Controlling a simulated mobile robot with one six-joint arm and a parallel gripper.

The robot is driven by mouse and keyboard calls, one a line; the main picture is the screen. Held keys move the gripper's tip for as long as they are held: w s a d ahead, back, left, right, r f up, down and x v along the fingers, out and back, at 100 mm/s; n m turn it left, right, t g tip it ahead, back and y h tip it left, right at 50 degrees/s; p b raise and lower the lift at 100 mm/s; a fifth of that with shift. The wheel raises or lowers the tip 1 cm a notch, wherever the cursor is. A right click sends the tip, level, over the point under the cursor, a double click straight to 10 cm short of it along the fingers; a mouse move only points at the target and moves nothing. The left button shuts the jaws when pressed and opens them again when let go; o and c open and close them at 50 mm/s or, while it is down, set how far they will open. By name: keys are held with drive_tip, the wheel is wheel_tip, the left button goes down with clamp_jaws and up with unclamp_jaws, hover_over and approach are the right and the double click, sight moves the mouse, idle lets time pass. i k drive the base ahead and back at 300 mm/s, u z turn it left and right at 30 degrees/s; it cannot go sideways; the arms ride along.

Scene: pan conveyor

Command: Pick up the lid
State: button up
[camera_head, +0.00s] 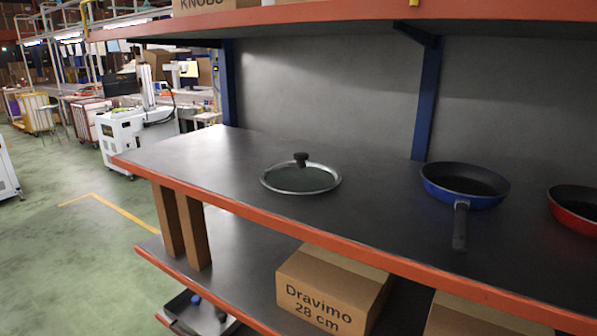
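A round glass lid (301,179) with a metal rim and a dark knob on top lies flat on the dark upper shelf (215,165). The knob points up. Nothing touches the lid from the sides. My gripper does not show in the head view.
A blue pan (465,186) stands to the right of the lid, its handle towards the front edge. A red pan (575,209) is cut off at the right. An orange shelf edge (340,243) runs along the front, and another shelf (300,17) hangs above. Boxes (333,289) stand below.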

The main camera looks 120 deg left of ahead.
sight(300, 175)
drive_tip(key=z, duration=0.45)
drive_tip(key=k, duration=0.15)
drive_tip(key=u, duration=2.65)
drive_tip(key=k, duration=0.2)
drive_tip(key=u, duration=2.4)
